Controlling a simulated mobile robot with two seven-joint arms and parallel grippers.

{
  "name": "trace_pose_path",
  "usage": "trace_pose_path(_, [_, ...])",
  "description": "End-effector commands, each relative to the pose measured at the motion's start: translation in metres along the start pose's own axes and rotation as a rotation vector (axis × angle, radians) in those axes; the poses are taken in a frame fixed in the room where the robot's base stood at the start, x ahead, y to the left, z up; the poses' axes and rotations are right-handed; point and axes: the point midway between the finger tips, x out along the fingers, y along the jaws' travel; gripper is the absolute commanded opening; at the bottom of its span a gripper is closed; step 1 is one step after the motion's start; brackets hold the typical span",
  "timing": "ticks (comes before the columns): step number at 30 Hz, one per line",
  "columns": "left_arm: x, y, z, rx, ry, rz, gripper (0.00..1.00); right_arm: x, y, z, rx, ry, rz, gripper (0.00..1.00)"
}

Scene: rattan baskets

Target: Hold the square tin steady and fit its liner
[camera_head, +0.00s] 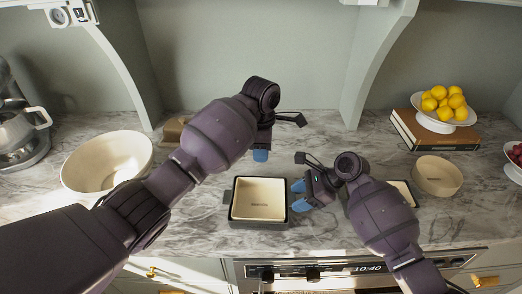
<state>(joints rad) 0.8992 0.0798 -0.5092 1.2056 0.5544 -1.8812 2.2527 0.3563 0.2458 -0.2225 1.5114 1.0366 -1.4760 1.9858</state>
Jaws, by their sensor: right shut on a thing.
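The square tin (238,223) is dark-rimmed and sits on the marble counter at the front middle. A cream square piece with a small dark mark (258,201) fills its inside; it looks like the liner, but I cannot tell how deep it sits. My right gripper (299,196) is at the tin's right side, its blue fingers shut on the tin's right edge; the exact contact is small. My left gripper (260,155) points down behind the tin's back edge, apart from it. Its fingertips overlap in view, so its opening is unclear.
A cream bowl (85,180) stands left, with a mixer (20,135) beyond. A second dark-edged cream piece (406,191) is partly hidden by my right arm, near a round cream dish (437,176). The oven (330,272) is below the counter edge.

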Motion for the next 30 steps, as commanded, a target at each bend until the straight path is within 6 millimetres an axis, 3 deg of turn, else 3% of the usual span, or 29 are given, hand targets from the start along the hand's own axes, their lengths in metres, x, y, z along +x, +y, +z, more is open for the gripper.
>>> trace_pose_path(1, [0.0, 0.0, 0.0, 0.0, 0.0, 0.0, 0.27, 0.0, 0.0, 0.0, 0.0, 0.0, 0.0, 0.34])
trace_pose_path(6, [-0.009, 0.008, -0.007, -0.004, 0.016, 0.022, 0.01, 0.0, 0.0, 0.0, 0.0, 0.0, 0.0, 0.34])
trace_pose_path(14, [-0.029, 0.015, -0.032, 0.129, 0.157, 0.114, 0.0, 0.0, 0.0, 0.0, 0.0, 0.0, 0.0, 0.34])
trace_pose_path(23, [-0.009, -0.023, -0.03, 0.584, 0.168, 0.067, 0.0, 0.0, 0.0, 0.0, 0.0, 0.0, 0.0, 0.34])
trace_pose_path(27, [0.011, -0.055, -0.018, 0.818, 0.089, 0.002, 0.0, 0.0, 0.0, 0.0, 0.0, 0.0, 0.0, 0.34])
trace_pose_path(30, [0.013, -0.066, -0.005, 0.919, 0.025, -0.007, 0.0, 0.0, 0.0, 0.0, 0.0, 0.0, 0.0, 0.34])
